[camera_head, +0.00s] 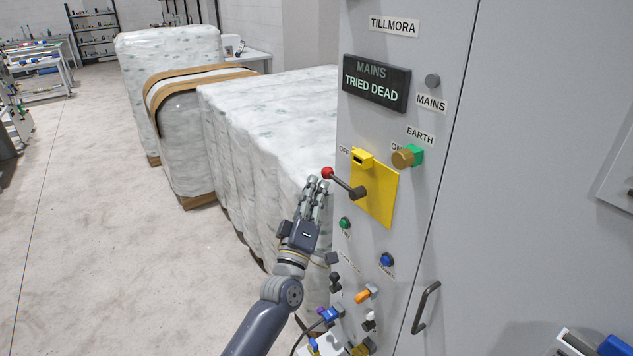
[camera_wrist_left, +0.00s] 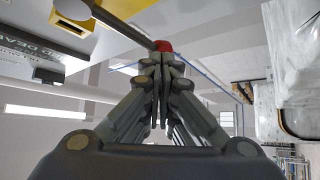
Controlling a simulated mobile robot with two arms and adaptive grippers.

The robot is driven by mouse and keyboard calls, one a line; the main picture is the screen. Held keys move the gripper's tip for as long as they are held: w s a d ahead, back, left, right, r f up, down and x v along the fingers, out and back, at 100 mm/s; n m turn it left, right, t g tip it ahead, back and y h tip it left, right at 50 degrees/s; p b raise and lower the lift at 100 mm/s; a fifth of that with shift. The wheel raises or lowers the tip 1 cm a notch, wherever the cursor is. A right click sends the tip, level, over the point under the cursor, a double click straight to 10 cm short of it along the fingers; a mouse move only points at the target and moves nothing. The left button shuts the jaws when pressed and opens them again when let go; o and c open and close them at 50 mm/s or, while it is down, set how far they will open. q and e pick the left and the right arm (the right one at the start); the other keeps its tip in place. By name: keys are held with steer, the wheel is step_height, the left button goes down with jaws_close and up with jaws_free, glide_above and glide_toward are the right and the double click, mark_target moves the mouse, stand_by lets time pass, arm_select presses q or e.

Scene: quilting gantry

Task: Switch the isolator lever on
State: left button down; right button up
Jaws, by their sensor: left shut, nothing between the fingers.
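The isolator lever (camera_head: 343,183) is a dark rod with a red ball knob (camera_head: 327,173), on a yellow plate (camera_head: 378,202) on the grey cabinet. It points left and slightly up, on the side of the OFF label (camera_head: 344,150). The ON label (camera_head: 396,147) is partly hidden by a brass knob on a green block (camera_head: 408,156). My left gripper (camera_head: 318,184) is shut and empty, its tips just below and left of the red knob. In the left wrist view the knob (camera_wrist_left: 163,46) shows just beyond the fingertips (camera_wrist_left: 160,62); contact cannot be told.
A display (camera_head: 376,83) reads MAINS TRIED DEAD. A yellow block (camera_head: 361,159) sits at the plate's top. Green (camera_head: 345,223) and blue (camera_head: 386,260) buttons and several small controls lie below. Wrapped bales (camera_head: 270,130) stand behind; the floor at left is clear.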

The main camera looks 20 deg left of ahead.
arm_select(q)
steer(key=shift+w+r, duration=0.15)
steer(key=shift+w, duration=0.15)
arm_select(e)
steer(key=shift+r, duration=0.15)
steer(key=shift+f, duration=0.2)
